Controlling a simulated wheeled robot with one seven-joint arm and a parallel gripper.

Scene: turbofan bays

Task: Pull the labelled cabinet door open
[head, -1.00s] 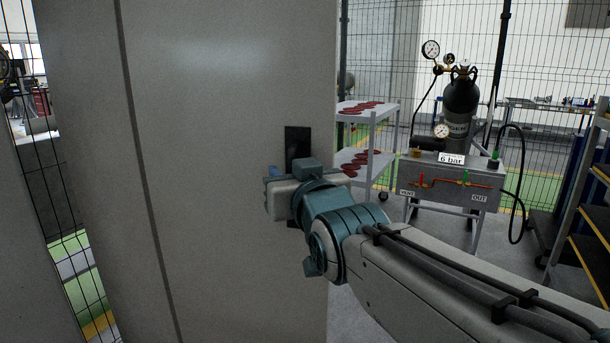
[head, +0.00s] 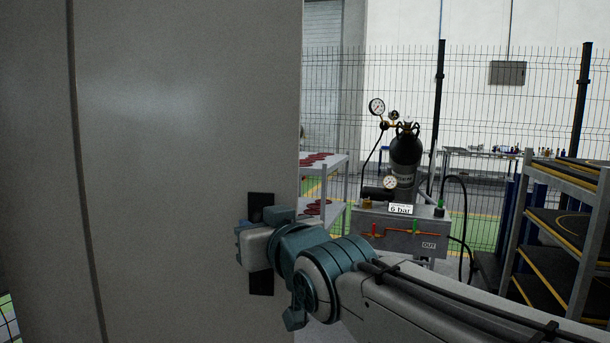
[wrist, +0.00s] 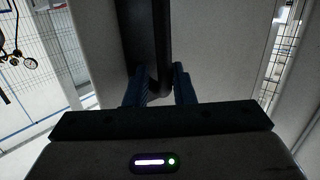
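The grey cabinet door (head: 190,130) fills the left of the head view. Its dark upright handle (head: 262,204) is near the right edge, partly covered by my gripper (head: 246,247). In the wrist view the handle (wrist: 147,40) is a black bar that bends in toward the door panel (wrist: 225,60) at its lower end. The two blue fingers of my gripper (wrist: 160,88) stand on either side of this bar, close against it, and appear shut on it. No label on the door shows. I cannot tell how far the door stands from its frame.
Right of the door are a white shelf cart (head: 340,165) with dark red parts, a 6 bar gas panel (head: 385,220) with a black cylinder (head: 404,160), and a rack (head: 590,190) at far right. Wire fencing (head: 470,90) stands behind. Some floor shows between door and rack.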

